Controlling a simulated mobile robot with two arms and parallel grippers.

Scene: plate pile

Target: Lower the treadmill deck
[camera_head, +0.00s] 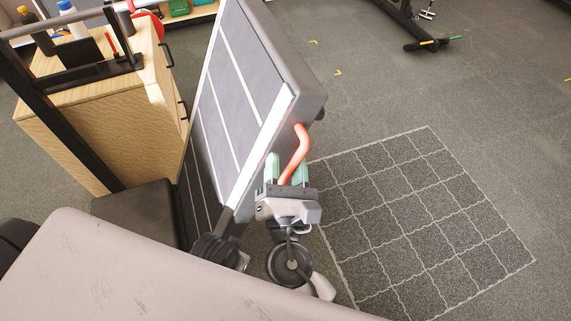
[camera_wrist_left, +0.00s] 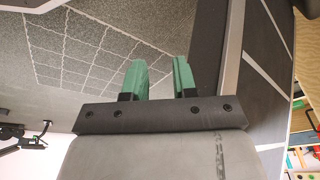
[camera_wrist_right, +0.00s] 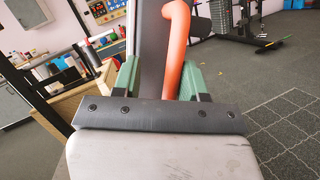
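The treadmill deck (camera_head: 240,90) stands folded up and steeply tilted, its grey panelled face toward the left. A curved orange-red handle (camera_head: 301,148) sticks out from its side edge. It also shows in the right wrist view (camera_wrist_right: 175,50). My right gripper (camera_head: 286,168) is open at the lower end of the handle. In the right wrist view the handle lies between the green fingers, nearer the right one; contact is unclear. My left gripper (camera_wrist_left: 160,80) is open and empty in its wrist view, with the deck's edge (camera_wrist_left: 233,50) to its right. It is hidden in the head view.
A wooden cabinet (camera_head: 110,125) with bottles on top stands left of the deck. Dark treadmill frame bars (camera_head: 55,120) cross in front of it. The floor with a white grid mat (camera_head: 420,215) at right is clear. Gym equipment (camera_head: 415,25) stands farther back.

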